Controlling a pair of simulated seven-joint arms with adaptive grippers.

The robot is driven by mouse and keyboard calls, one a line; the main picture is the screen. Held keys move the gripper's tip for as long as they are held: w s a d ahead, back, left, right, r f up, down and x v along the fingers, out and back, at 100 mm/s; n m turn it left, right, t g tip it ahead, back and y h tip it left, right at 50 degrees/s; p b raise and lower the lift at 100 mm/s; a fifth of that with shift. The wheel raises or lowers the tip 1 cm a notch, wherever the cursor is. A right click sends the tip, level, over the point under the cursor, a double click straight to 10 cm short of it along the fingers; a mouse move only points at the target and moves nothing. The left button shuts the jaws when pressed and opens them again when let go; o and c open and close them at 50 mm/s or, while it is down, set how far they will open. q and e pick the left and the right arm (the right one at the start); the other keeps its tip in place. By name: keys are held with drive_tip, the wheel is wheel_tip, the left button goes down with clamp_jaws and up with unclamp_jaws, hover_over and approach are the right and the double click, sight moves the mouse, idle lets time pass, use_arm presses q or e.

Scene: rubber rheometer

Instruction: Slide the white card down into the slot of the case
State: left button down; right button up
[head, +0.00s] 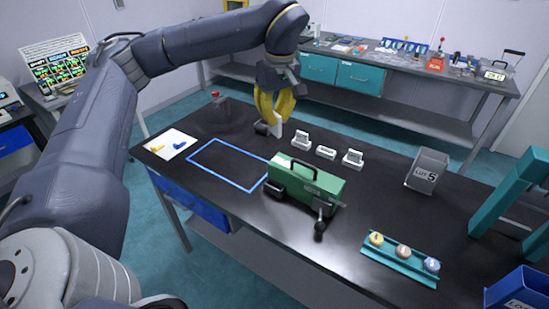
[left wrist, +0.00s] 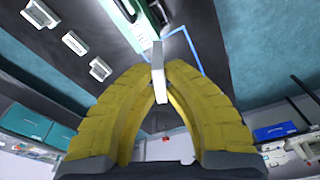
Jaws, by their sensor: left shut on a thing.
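My left gripper (head: 274,112), with yellow fingers, is shut on the white card (head: 277,130) above the back of the dark table. In the left wrist view, the yellow fingertips (left wrist: 159,72) close on the card (left wrist: 158,58), which stands out between them as a narrow white strip. The green case (head: 312,184) with a black top handle sits mid-table, nearer the front than the card and apart from it. Part of the case (left wrist: 145,22) shows at the top of the left wrist view. I cannot make out its slot. My right gripper is not in view.
Small white labelled blocks (head: 326,152) stand behind the case. A blue outlined rectangle (head: 247,184) and a white sheet (head: 171,144) lie to the left.

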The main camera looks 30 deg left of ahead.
use_arm(q)
wheel_tip(320, 180, down, 13)
idle(0.8)
drive_tip(key=shift+f, duration=0.65)
drive_tip(key=c, duration=1.5)
unclamp_jaws()
drive_tip(key=shift+c, duration=0.2)
drive_tip(key=r, duration=0.4)
drive_tip(key=d+r, duration=0.1)
drive_tip(key=r, duration=0.8)
drive_tip(key=shift+s+d, duration=0.15)
drive_tip(key=shift+s, duration=0.2)
drive_tip(key=shift+r, duration=0.1)
